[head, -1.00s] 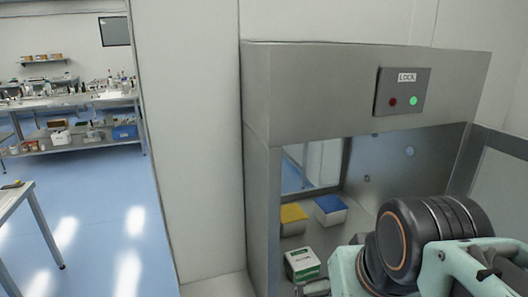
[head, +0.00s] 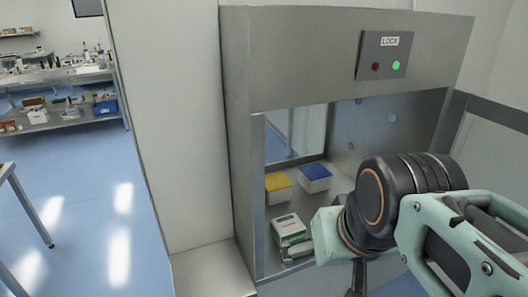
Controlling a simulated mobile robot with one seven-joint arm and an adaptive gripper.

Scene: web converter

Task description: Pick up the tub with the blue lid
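The tub with the blue lid (head: 315,184) is a white box-shaped tub standing inside the metal hatch in the head view, toward the back. It is upright and its lid is fully visible. My arm comes in from the lower right, in front of the hatch opening and nearer to me than the tub. The part of my gripper (head: 357,278) that seems to show is a dark piece below the arm, cut by the lower edge. Its fingers cannot be made out clearly. Nothing of mine touches the tub.
A tub with a yellow lid (head: 279,188) stands just left of the blue-lidded one. A white and green box (head: 289,229) stands in front of them. The hatch's metal frame (head: 243,170) bounds the opening. A lock panel (head: 384,55) shows a green light.

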